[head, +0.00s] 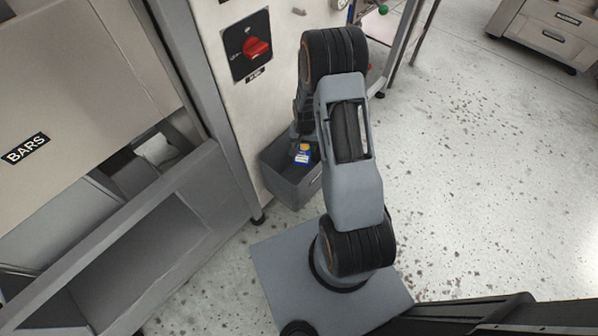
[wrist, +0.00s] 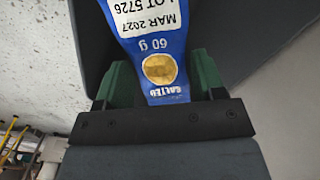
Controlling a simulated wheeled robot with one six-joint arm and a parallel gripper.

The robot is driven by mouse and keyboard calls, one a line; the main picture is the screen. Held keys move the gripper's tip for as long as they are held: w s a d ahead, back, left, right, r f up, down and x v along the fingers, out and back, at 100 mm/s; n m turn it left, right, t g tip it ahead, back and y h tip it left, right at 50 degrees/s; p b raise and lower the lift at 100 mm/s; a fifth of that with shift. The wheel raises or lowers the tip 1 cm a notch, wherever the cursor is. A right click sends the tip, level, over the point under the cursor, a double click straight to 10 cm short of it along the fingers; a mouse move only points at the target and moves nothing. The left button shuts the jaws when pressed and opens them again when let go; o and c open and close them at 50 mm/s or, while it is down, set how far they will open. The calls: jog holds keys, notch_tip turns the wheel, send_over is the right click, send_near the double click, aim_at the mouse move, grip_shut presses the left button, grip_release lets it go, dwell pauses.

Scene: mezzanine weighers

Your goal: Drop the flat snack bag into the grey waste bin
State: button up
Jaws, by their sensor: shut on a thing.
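The snack bag (wrist: 150,50) is blue with a white date label and a gold round mark in the wrist view. My gripper (wrist: 157,88) is shut on it, with a green finger at each side of the bag. In the head view the bag (head: 302,154) shows as a small blue and yellow patch over the grey waste bin (head: 290,187). The bin stands on the floor against the machine. My arm hides part of the bin's right side. The grey surfaces around the bag in the wrist view look like bin walls. I cannot tell how deep the bag is.
A pale machine cabinet with a red rotary switch (head: 257,47) stands behind the bin. A hopper labelled BARS (head: 26,148) and grey metal framing are at the left. A drawer cabinet (head: 548,35) stands at the far right. The speckled floor (head: 470,170) at right is clear.

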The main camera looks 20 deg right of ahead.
jog(key=o, duration=1)
notch_tip(320, 180, up, 14)
jog(key=p, duration=0.2)
jog(key=shift+f, duration=0.1)
dwell(0.4)
